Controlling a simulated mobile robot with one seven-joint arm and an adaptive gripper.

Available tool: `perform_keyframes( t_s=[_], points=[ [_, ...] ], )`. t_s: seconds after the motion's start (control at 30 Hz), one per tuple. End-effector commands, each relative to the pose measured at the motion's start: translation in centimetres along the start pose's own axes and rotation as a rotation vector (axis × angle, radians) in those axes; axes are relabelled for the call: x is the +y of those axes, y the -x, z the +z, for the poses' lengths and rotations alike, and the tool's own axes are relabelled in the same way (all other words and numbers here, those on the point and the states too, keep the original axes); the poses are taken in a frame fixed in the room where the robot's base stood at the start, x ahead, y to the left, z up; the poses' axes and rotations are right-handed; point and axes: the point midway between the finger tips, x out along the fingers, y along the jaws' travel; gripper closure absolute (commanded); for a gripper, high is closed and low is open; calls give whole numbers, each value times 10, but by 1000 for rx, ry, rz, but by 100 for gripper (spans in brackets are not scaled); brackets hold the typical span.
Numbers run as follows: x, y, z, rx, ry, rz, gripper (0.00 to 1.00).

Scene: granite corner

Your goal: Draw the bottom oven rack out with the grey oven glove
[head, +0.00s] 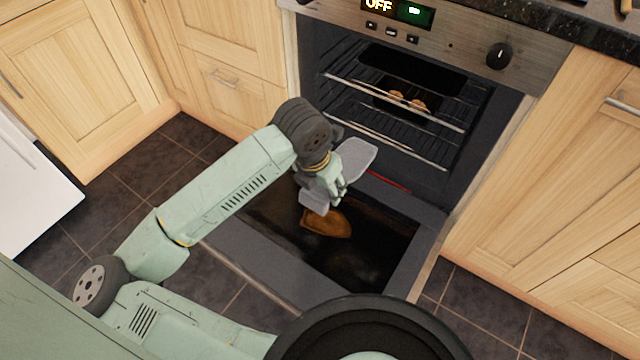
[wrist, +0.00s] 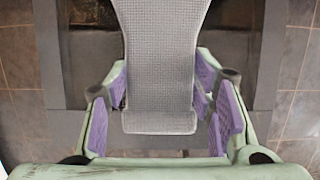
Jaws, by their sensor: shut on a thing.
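The grey oven glove (head: 357,158) is in my gripper (head: 328,186), above the open oven door. Part of the glove is hidden behind my fingers.
The upper rack (head: 440,118) is above the bottom one. A dark tin with small golden items (head: 410,100) shows behind its bars; which rack bears it is unclear. The oven door (head: 262,276) is folded down, with a brown patch or object (head: 327,223) on it. Wooden cupboards flank the oven.

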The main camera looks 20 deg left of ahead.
Motion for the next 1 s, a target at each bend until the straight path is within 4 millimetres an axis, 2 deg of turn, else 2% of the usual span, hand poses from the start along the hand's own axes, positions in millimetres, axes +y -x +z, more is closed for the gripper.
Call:
perform_keyframes(
  t_s=[1.0],
  points=[
    [-1, -51, 112, 1, -2, -2, 84]
  ],
)
